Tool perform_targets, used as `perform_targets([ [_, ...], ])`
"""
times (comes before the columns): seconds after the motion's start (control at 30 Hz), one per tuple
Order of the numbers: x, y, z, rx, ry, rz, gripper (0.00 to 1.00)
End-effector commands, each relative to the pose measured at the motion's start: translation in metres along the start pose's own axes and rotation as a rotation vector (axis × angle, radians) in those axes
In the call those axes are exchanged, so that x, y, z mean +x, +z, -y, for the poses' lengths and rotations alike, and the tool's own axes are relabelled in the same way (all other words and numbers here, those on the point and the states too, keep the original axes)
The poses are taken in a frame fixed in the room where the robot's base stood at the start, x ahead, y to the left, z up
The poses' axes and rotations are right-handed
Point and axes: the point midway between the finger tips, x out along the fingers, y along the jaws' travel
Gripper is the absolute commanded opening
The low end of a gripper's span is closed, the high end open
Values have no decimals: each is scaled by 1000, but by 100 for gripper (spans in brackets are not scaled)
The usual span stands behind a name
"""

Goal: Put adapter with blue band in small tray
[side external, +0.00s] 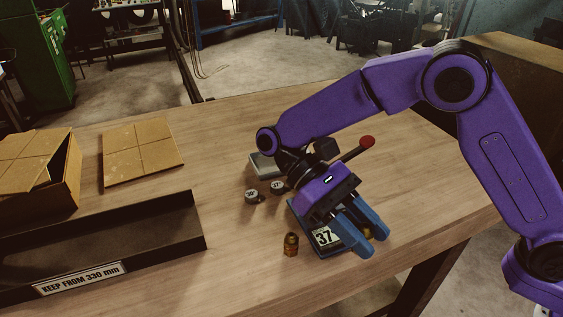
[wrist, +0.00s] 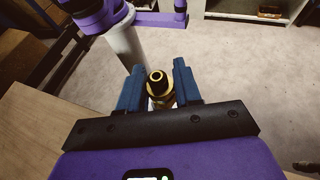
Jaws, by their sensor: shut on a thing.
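My gripper (side external: 368,240) has its blue fingers closed on a brass adapter (side external: 368,233), mostly hidden by the fingers in the side view. In the wrist view, the held adapter shows between the fingertips (wrist: 157,78) as a brass ring with a dark opening; I cannot make out the colour of its band. The gripper is over the right front part of the table, by a dark block with a "37" label (side external: 324,237). A small grey tray (side external: 262,169) lies behind, partly hidden by my arm.
Two dark round pieces with number labels (side external: 252,196) (side external: 278,187) sit on the table. A red-knobbed lever (side external: 366,142) rises behind the gripper. A long black bin (side external: 190,245) labelled "KEEP FROM 330 mm" and cardboard boxes (side external: 62,190) are at left.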

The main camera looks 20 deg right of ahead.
Motion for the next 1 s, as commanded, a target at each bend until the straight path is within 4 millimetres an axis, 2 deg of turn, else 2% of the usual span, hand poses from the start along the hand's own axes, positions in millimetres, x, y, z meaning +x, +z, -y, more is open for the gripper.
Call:
perform_targets([
  [0.43,-24,-8,10,87,-213,3,0],
  [0.67,-56,-17,19,190,-463,3,0],
  [0.77,-76,-22,21,250,-606,3,0],
  [0.87,-105,-27,21,326,-792,5,0],
  [1.0,-162,-37,11,466,-1129,7,0],
])
